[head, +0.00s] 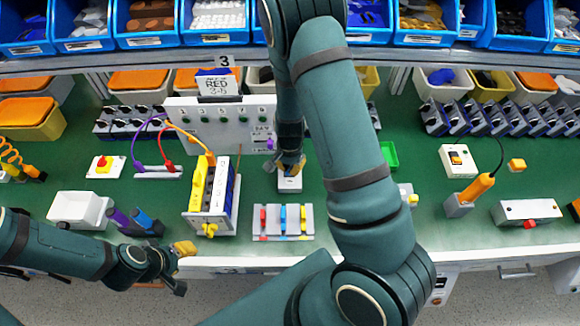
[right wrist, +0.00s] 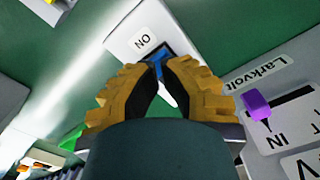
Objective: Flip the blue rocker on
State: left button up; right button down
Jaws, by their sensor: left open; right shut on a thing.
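The blue rocker (right wrist: 156,57) sits in a dark frame on a white switch box (right wrist: 130,42) marked ON. In the head view this box (head: 289,184) stands on the green table, and my right gripper (head: 291,165) hides its rocker. In the right wrist view my right gripper (right wrist: 160,72) has its yellow-padded fingertips closed together at the rocker, with the blue part between and just beyond the tips. My left gripper (head: 183,268) is open and empty at the table's front edge, far from the box.
A white panel labelled Larkvolt, with a purple knob (right wrist: 257,103), stands close beside the right gripper. In front of the box is a grey block (head: 283,222) with red, blue and yellow levers. Blue bins line the back.

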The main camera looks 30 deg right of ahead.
pick_arm(q)
jog(key=shift+f+b, duration=0.45)
jog(key=shift+f, duration=0.15)
pick_arm(e)
jog(key=shift+f, duration=0.7)
pick_arm(q)
jog(key=shift+d, duration=0.1)
pick_arm(e)
jog(key=shift+r, duration=0.2)
pick_arm(q)
jog(key=shift+r+p, duration=0.75)
pick_arm(e)
jog(key=shift+r, duration=0.6)
jog(key=shift+r+p, duration=2.35)
jog(key=shift+r, duration=0.4)
pick_arm(q)
notch_tip(320, 180, up, 5)
jog(key=shift+r, duration=0.15)
jog(key=shift+s+a, duration=0.1)
jog(key=shift+a, duration=0.1)
pick_arm(e)
jog(key=shift+s+f, duration=0.1)
